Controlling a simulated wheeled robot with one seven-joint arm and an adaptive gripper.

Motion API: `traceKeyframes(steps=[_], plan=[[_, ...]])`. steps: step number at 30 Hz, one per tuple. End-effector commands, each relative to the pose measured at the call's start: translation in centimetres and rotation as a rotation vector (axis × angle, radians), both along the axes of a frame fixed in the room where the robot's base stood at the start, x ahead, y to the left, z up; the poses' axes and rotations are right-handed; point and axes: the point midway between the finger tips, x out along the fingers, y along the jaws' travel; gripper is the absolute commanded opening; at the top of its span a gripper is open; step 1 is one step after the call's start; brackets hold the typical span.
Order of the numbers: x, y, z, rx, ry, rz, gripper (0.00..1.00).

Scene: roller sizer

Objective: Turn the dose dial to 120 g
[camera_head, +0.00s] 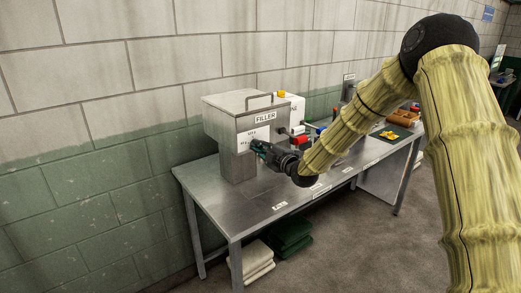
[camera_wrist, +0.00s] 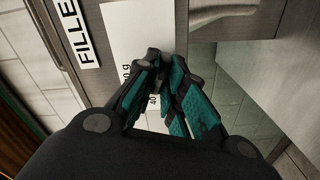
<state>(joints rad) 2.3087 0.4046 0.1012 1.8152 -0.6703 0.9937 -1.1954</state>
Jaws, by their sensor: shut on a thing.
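The filler (camera_head: 236,118) is a grey metal box on a post at the back of the steel table, with a black-on-white FILLER label. A white scale plate (camera_head: 252,138) is on its front face, and this plate also shows in the wrist view (camera_wrist: 130,32). Part of the scale print, with a "40" and a "g", can be read there beside my fingers. My gripper (camera_head: 258,148) is at the filler's front face, over the lower part of the plate. In the wrist view its teal-padded fingers (camera_wrist: 166,62) are closed together at the tips. The dose dial is hidden behind the fingers, so its setting cannot be read.
The steel table (camera_head: 232,210) has bare room in front of the filler. A white machine (camera_head: 296,112) with a yellow top part stands just right of it. Further right are a dark tray with yellow items (camera_head: 389,135) and a brown box (camera_head: 403,117). Folded cloths (camera_head: 288,232) lie under the table.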

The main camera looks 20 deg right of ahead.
Motion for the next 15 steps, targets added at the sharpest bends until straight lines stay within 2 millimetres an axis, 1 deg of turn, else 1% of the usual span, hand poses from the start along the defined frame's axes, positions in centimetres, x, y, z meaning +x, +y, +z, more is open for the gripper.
traceKeyframes(steps=[1,8,15], plan=[[-0.02,-0.03,-0.33,0.021,0.008,0.0,0.0],[0.0,-0.08,-0.44,0.18,0.065,-0.001,0.0],[0.02,-0.07,-0.33,0.394,0.142,0.0,0.0]])
